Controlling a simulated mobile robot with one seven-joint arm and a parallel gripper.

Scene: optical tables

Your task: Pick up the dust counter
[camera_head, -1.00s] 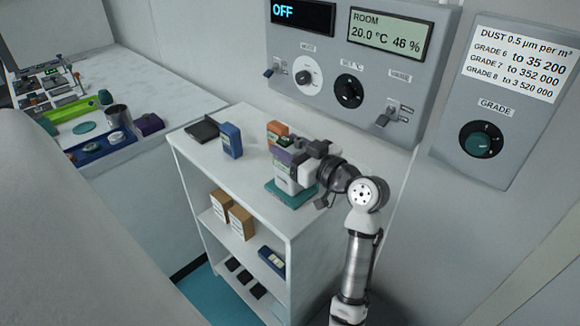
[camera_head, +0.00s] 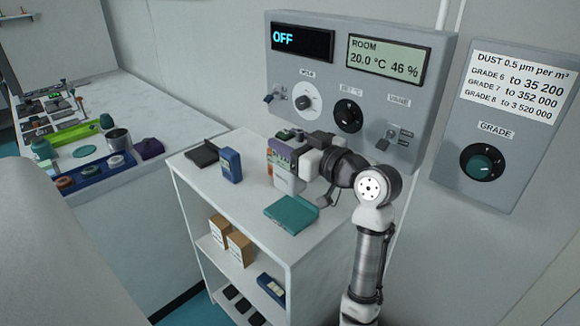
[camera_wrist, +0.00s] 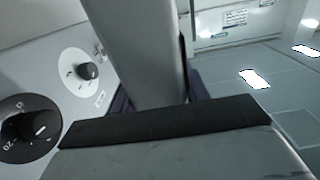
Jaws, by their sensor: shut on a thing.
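The dust counter (camera_head: 284,183) is a pale, boxy device with a purple upper part. My gripper (camera_head: 307,160) comes from the right and is shut on its upper part. The counter looks upright and raised above the white shelf unit's top, behind the flat teal block (camera_head: 291,213). In the wrist view, a dark finger pad (camera_wrist: 170,122) crosses the picture, with a little purple showing behind it. The held faces of the counter are mostly hidden.
A blue box (camera_head: 231,166) and a dark flat case (camera_head: 201,154) stand left on the shelf unit's top (camera_head: 240,205). An orange item shows partly behind the counter. The control panel (camera_head: 362,75) and the grade panel (camera_head: 490,150) are on the wall close behind.

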